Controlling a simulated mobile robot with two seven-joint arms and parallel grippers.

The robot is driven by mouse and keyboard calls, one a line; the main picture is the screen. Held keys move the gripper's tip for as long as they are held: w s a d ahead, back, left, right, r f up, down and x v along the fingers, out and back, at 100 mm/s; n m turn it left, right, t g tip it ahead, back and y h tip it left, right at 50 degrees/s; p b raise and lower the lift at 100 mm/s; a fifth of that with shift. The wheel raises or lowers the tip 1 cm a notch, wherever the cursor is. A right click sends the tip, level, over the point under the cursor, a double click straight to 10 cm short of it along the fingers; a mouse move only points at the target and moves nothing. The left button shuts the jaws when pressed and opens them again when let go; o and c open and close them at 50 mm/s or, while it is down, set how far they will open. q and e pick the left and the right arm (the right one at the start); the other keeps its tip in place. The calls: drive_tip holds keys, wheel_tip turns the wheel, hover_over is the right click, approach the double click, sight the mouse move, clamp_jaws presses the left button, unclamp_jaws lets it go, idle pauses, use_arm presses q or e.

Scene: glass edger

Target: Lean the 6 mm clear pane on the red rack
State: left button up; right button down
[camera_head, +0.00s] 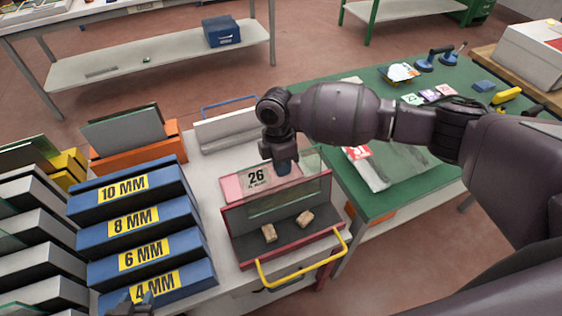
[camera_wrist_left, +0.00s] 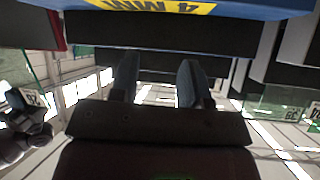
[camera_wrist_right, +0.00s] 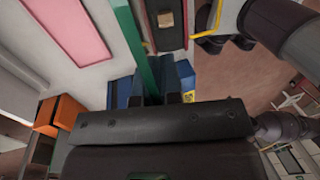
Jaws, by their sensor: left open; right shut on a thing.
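My right gripper (camera_head: 283,168) is shut on a clear pane (camera_head: 308,163) tagged 26. The pane stands upright over the back of the red rack (camera_head: 283,254), and I cannot tell whether it touches it. In the right wrist view the pane shows as a green edge (camera_wrist_right: 143,50) running up from the right gripper (camera_wrist_right: 160,99). The red rack has two tan blocks (camera_head: 269,233) on its base and a dark back board. My left gripper (camera_wrist_left: 158,80) is open and empty, low by the 4 MM blue slot; it shows partly in the head view (camera_head: 128,303).
Blue slots (camera_head: 141,253) marked 10, 8, 6 and 4 MM stand at left. A pink pad (camera_head: 232,188) lies behind the red rack, and a yellow handle (camera_head: 300,264) runs along its front. An orange rack (camera_head: 137,155) is behind. The green table (camera_head: 400,185) is right.

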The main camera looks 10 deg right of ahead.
sight(282, 182)
drive_tip(key=shift+f+b, duration=0.3)
drive_tip(key=shift+f, duration=0.3)
drive_tip(key=shift+w+b+x, duration=0.2)
drive_tip(key=shift+b+x, duration=0.2)
drive_tip(key=shift+x, duration=0.55)
drive_tip(key=shift+w+b+x, duration=0.2)
drive_tip(key=shift+b+x, duration=0.25)
drive_tip(key=shift+x, duration=0.45)
drive_tip(key=shift+w+b+x, duration=0.2)
drive_tip(key=shift+b+x, duration=0.2)
drive_tip(key=shift+x, duration=0.55)
use_arm(q)
drive_tip(key=shift+w+f, duration=0.75)
drive_tip(key=shift+f, duration=0.15)
use_arm(e)
drive_tip(key=shift+a+f, duration=0.1)
drive_tip(key=shift+f, duration=0.6)
use_arm(q)
drive_tip(key=shift+f+b, duration=0.1)
drive_tip(key=shift+b, duration=0.25)
use_arm(e)
drive_tip(key=shift+f, duration=0.4)
drive_tip(key=c, duration=1.2)
unclamp_jaws()
drive_tip(key=shift+f, duration=0.1)
drive_tip(key=v, duration=1.1)
